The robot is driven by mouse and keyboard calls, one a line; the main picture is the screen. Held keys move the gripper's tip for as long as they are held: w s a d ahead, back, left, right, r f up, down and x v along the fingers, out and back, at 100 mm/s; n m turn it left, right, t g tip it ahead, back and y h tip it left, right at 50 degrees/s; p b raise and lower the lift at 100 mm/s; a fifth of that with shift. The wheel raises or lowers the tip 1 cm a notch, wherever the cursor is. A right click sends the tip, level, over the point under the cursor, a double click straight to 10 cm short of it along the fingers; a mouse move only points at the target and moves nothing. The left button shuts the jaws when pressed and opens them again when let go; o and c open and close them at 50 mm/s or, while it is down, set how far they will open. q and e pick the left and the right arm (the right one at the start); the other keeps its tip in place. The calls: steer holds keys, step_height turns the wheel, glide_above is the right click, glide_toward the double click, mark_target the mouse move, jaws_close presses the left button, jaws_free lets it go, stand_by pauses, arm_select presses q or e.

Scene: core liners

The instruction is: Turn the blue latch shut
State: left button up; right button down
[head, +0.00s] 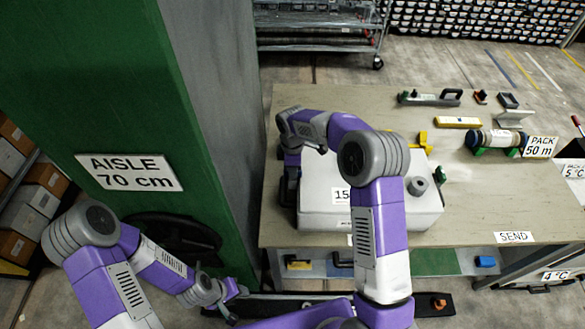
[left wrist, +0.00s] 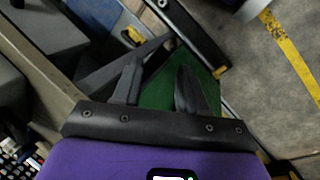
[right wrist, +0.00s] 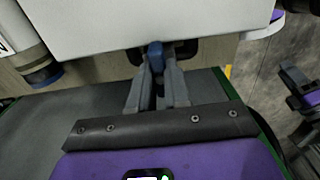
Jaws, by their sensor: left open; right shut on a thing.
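The white box (head: 400,212), with a label starting "15", stands on the table. The blue latch (right wrist: 155,50) is on its side, in front of a dark part, in the right wrist view. My right gripper (right wrist: 158,64) has its fingertips closed on the latch, which partly hides it. In the head view, my right gripper (head: 290,188) is at the box's left side, and the latch cannot be made out there. My left gripper (head: 232,292) is open and empty, low and left of the table. Its spread fingers show in the left wrist view (left wrist: 158,80).
A green pillar with an "AISLE 70 cm" sign (head: 130,172) stands close to the table's left edge. A core tube (head: 495,138) on green supports lies near the "PACK 50 m" sign. A lower shelf holds mats (head: 432,262).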

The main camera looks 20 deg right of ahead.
steer(key=c, duration=1.1)
jaws_free()
step_height(320, 180, up, 8)
steer(key=shift+f, duration=0.15)
